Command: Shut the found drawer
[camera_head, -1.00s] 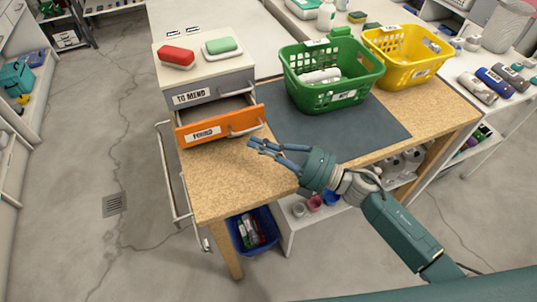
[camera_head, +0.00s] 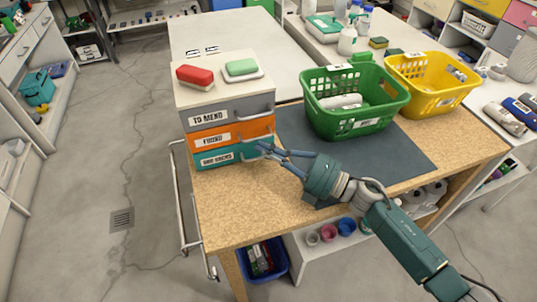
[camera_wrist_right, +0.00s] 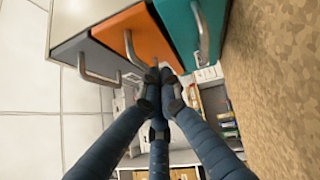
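The found drawer (camera_head: 207,139) is the orange middle drawer of the small cabinet on the wooden table. Its front is flush with the grey "to mend" drawer (camera_head: 240,111) above and the teal bottom drawer (camera_head: 245,152). In the right wrist view, the orange front (camera_wrist_right: 150,40) sits between the grey and teal fronts. My right gripper (camera_head: 261,149) has its fingertips together, at or very near the orange front's lower right. Contact cannot be told. It also shows in the right wrist view (camera_wrist_right: 163,76), with nothing held. My left gripper is not in view.
Red (camera_head: 196,76) and green (camera_head: 242,69) items lie on the cabinet top (camera_head: 215,92). A green basket (camera_head: 357,120) and a yellow basket (camera_head: 432,86) stand behind my right arm. The wooden tabletop (camera_head: 250,205) before the cabinet is clear.

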